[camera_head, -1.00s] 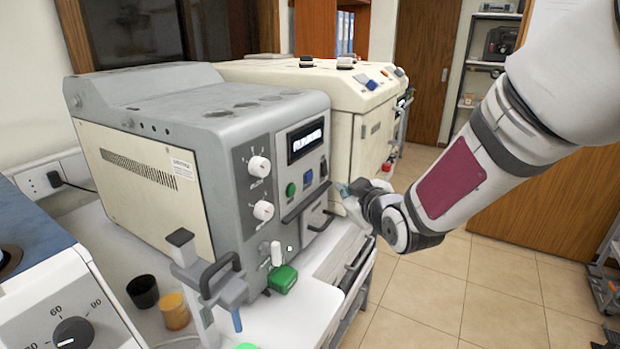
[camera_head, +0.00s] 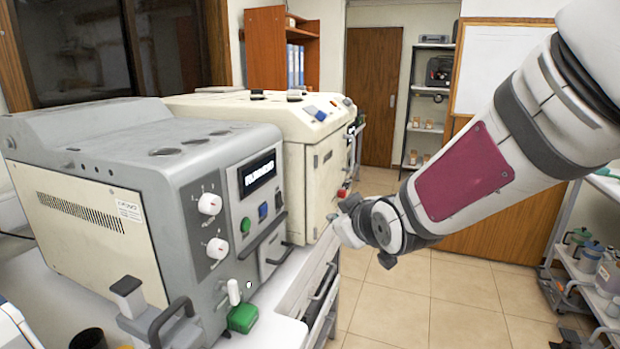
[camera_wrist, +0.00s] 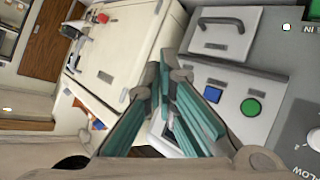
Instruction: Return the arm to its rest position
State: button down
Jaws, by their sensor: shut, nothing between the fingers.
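My gripper (camera_head: 346,208) hangs at the end of my white arm with the dark red panel, in the middle of the head view, over the aisle side of the bench. In the wrist view my gripper (camera_wrist: 166,98) shows its teal fingers, closed together at the tips with nothing between them. The grey testing machine (camera_head: 150,170) stands to the left of my gripper, and its front with green and blue buttons (camera_wrist: 232,98) shows in the wrist view. The gripper appears apart from the machine, though the exact gap is hard to tell.
A cream machine (camera_head: 290,135) stands behind the grey one. A clamp stand with a black handle (camera_head: 165,320) and a green object (camera_head: 243,318) are at the bench front. A shelf cart (camera_head: 590,265) with containers stands at right. The tiled floor (camera_head: 430,300) between is clear.

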jog(key=s+d+r+m+g+h, duration=0.3)
jog(key=s+d+m, duration=0.1)
jog(key=s+d, duration=0.75)
jog(key=s+d+m+g, duration=0.2)
jog(key=s, duration=0.8)
jog(key=s+d+f+m+g, duration=0.1)
jog(key=s+m+g, duration=0.1)
jog(key=s, duration=0.8)
jog(key=shift+s+d+f+m+h, duration=0.25)
jog(key=shift+s+d+m+h, duration=0.05)
jog(key=shift+d+h, duration=0.1)
